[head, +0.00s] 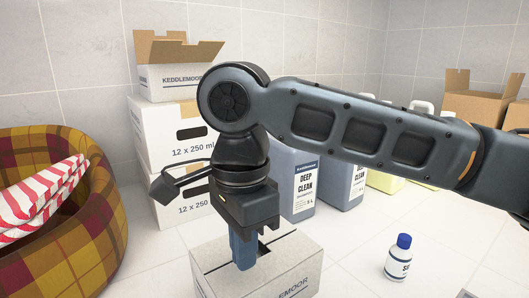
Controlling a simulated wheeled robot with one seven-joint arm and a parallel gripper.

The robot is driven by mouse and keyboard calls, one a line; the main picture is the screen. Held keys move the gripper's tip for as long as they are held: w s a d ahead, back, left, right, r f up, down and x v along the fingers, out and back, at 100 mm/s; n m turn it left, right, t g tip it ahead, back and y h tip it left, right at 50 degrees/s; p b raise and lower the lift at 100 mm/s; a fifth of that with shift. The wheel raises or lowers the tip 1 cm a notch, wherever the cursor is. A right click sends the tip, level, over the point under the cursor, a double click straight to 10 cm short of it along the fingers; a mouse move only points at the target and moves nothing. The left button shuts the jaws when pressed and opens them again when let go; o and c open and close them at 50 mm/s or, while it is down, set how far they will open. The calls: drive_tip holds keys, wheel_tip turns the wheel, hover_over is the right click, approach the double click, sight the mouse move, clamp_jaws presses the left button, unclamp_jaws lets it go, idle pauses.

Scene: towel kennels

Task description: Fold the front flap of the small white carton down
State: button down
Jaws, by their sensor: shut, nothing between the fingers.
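The small white carton (292,278) stands on the floor at the bottom middle of the head view, with printed lettering on its front. Its top looks mostly covered by pale flaps, with a dark gap beside my fingers. My gripper (243,262) points down over the left part of the carton's top, its blue fingers shut and empty. The fingertips overlap the top in the picture; I cannot tell whether they touch it. My gripper hides part of the top, so the front flap's exact angle is unclear.
Stacked white boxes (152,131) stand behind, topped by an open carton (170,83). Large jugs (304,190) stand behind the small carton. A small white bottle (398,262) stands to its right. A plaid pet bed (105,240) with a striped towel (40,198) is at left. Brown boxes (475,103) are at right.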

drive_tip(key=shift+r+p, duration=0.35)
drive_tip(key=shift+r, duration=2.55)
